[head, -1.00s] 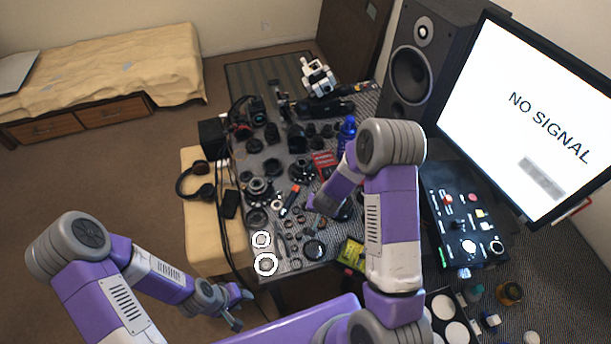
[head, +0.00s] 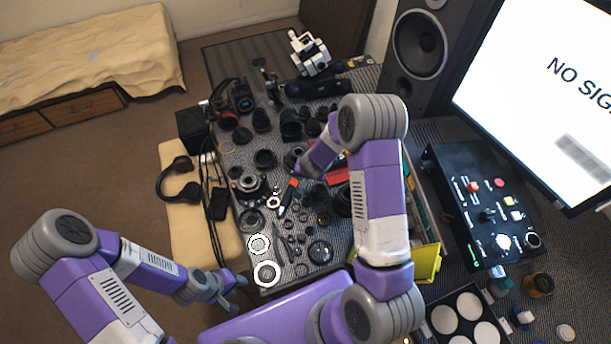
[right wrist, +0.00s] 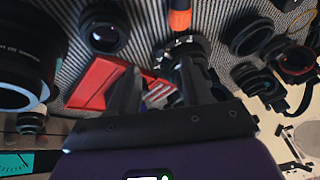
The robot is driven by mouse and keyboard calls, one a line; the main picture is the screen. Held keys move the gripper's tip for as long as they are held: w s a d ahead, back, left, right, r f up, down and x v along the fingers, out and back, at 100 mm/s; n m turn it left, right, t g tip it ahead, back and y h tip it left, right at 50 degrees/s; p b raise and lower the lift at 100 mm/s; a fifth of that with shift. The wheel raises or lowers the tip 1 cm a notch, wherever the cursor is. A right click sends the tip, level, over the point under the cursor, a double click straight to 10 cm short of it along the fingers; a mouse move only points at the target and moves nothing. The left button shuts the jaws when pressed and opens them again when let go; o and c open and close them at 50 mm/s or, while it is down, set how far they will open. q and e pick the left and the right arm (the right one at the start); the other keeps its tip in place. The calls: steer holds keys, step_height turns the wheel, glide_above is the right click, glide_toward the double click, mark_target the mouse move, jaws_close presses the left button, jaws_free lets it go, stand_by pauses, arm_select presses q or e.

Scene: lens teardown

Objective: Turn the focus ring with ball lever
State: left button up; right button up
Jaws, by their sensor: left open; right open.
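The table (head: 268,283) is covered with dark lens parts and rings. I cannot single out the focus ring or its ball lever for certain. In the right wrist view, a dark ribbed ring part (right wrist: 192,46) lies by the right-hand finger of my right gripper (right wrist: 158,72). The gripper is open, with part of a red item showing between its fingers; I see no hold on anything. In the head view the forearm hides most of this gripper. My left gripper (head: 230,291) is open and empty, low beside the table's near left edge.
An orange-handled tool (head: 288,194) lies mid-table, and a red case (right wrist: 98,84) lies beside the right gripper. Two white rings lie at the near left corner. Headphones (head: 177,182) rest on the tan seat at left. A control box (head: 487,215) and the monitor stand at right.

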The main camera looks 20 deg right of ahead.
steer(key=b+x, duration=0.1)
steer(key=x, duration=0.5)
steer(key=shift+w, duration=0.1)
steer(key=shift+c, duration=0.3)
jaws_close()
